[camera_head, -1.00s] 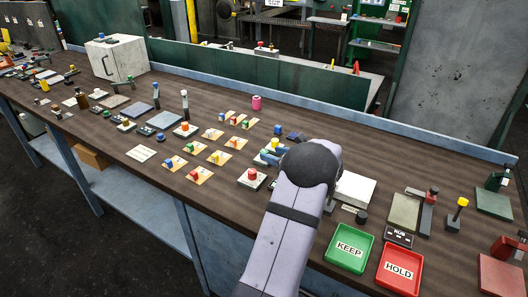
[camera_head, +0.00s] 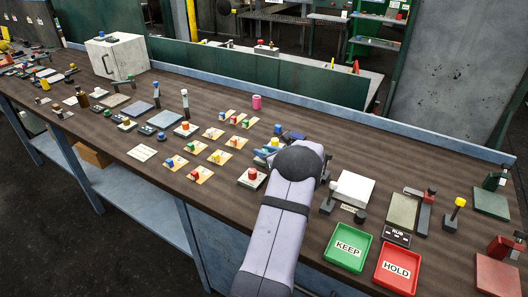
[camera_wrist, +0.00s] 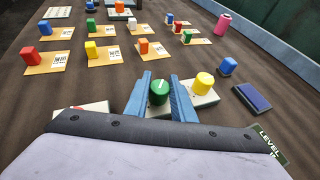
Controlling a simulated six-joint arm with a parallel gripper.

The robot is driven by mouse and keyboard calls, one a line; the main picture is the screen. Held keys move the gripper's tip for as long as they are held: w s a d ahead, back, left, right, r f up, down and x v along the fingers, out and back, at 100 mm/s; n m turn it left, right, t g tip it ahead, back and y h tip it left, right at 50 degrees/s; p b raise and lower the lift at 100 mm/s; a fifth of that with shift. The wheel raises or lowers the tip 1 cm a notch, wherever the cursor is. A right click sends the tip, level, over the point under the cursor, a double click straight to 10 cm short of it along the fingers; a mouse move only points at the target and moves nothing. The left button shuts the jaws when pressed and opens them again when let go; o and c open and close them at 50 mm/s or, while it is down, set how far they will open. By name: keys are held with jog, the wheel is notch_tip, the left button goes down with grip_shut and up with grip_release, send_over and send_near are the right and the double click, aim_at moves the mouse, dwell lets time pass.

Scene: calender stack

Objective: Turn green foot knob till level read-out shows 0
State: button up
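The green foot knob (camera_wrist: 159,92) stands upright in the wrist view, with a light mark on its top. My gripper (camera_wrist: 160,90) has its two blue fingers on either side of it, apparently with narrow gaps, so it looks open around the knob. A yellow knob (camera_wrist: 203,83) stands on a pale plate just to the right of the right finger. A dark panel marked LEVEL (camera_wrist: 268,142) shows at the lower right of the wrist view; its number is not readable.
Several yellow cards with coloured blocks (camera_wrist: 103,52) lie beyond the fingers. A blue block (camera_wrist: 227,67) and a dark blue pad (camera_wrist: 252,97) lie to the right. Green KEEP tray (camera_head: 348,247) and red HOLD tray (camera_head: 397,268) sit right of my arm.

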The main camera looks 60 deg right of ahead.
grip_shut()
jog(key=shift+d+r+y, duration=0.1)
jog(key=shift+y, duration=0.2)
jog(key=shift+n+t+y, duration=0.3)
jog(key=shift+n+y, duration=0.6)
jog(key=shift+n, duration=0.1)
jog(key=shift+w+n+y+b, duration=0.1)
jog(key=shift+n+y+b, duration=0.3)
jog(key=shift+n+y, duration=0.45)
jog(key=shift+n+y+b, duration=0.4)
jog(key=shift+n+y, duration=0.05)
jog(key=shift+y, duration=0.2)
jog(key=o, duration=0.8)
grip_release()
